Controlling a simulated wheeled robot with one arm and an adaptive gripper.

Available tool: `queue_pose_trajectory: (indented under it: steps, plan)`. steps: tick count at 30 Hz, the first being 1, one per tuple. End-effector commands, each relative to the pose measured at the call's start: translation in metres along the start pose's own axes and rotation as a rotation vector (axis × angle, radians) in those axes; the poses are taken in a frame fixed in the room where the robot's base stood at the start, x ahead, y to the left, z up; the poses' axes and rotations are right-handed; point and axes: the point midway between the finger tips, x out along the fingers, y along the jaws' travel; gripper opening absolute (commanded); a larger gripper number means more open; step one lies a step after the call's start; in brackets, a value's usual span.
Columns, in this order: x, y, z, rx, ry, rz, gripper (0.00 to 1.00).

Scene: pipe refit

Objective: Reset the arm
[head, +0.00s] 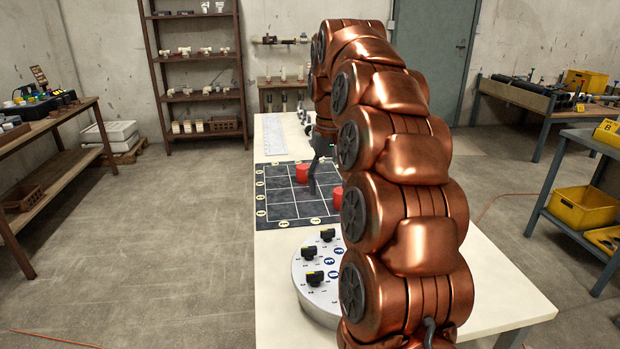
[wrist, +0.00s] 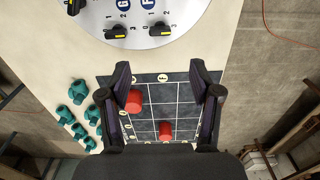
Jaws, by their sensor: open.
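My arm, made of copper-coloured segments, arches over the white table (head: 480,290) and hides part of it in the head view. My gripper (head: 318,172) points down above the dark gridded mat (head: 280,212). In the wrist view my gripper (wrist: 166,82) has its two fingers wide apart with nothing held between them. A red cylinder (head: 302,173) stands on the mat, and a second red cylinder (head: 337,197) is partly hidden behind my arm. The wrist view shows both, one red cylinder (wrist: 134,101) beside the left finger and the other red cylinder (wrist: 165,130) lower down.
A round grey-white disc (head: 313,303) with several black valves (head: 315,278) sits on the table near me. Several teal fittings (wrist: 78,92) lie beside the mat. A wooden workbench (head: 50,120) stands left, a blue-framed bench (head: 545,95) right. The floor left of the table is clear.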

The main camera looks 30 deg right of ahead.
Motion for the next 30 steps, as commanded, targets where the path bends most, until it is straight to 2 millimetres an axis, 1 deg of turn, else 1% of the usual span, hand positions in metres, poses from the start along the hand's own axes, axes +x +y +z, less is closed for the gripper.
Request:
queue_pose_trajectory:
  steps: [14,23,26,30]
  plan:
    - [0.000,0.000,0.000,0.000,0.000,0.000,0.64]
    - [0.008,-0.024,0.029,-0.066,-0.020,0.002,0.64]
    - [0.013,-0.035,0.042,-0.095,-0.029,0.002,0.64]
    - [0.022,-0.051,0.071,-0.145,-0.048,0.003,0.64]
